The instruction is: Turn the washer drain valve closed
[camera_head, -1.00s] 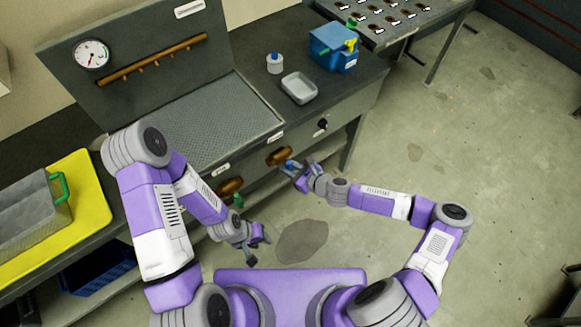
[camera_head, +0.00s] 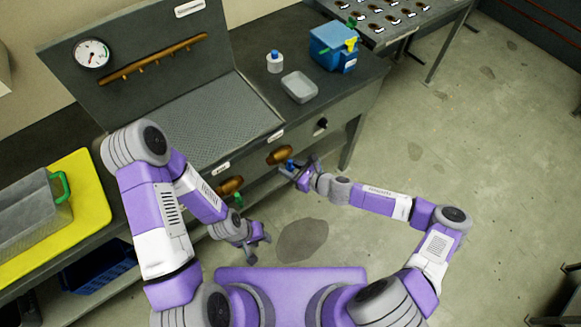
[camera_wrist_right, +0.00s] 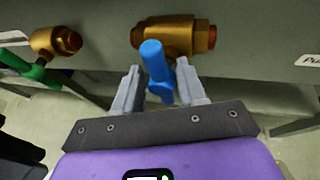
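Two brass valves are on the bench front. The right one (camera_head: 279,155) has a blue handle (camera_head: 290,164); the left one (camera_head: 231,185) has a green handle (camera_head: 238,199). In the right wrist view the blue handle (camera_wrist_right: 157,64) hangs from its brass body (camera_wrist_right: 178,35) and points toward the camera. My right gripper (camera_wrist_right: 158,88) is open, with one finger on each side of the blue handle and gaps visible. It also shows in the head view (camera_head: 301,174). My left gripper (camera_head: 260,250) is open and empty, below the green-handled valve. Neither valve's label is readable enough to identify the washer drain.
A black knob (camera_head: 322,123) is on the bench front to the right. A grey tray (camera_head: 299,87), a small bottle (camera_head: 275,62) and a blue box (camera_head: 333,46) stand on top. A lower shelf runs beneath the valves. The floor to the right is clear.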

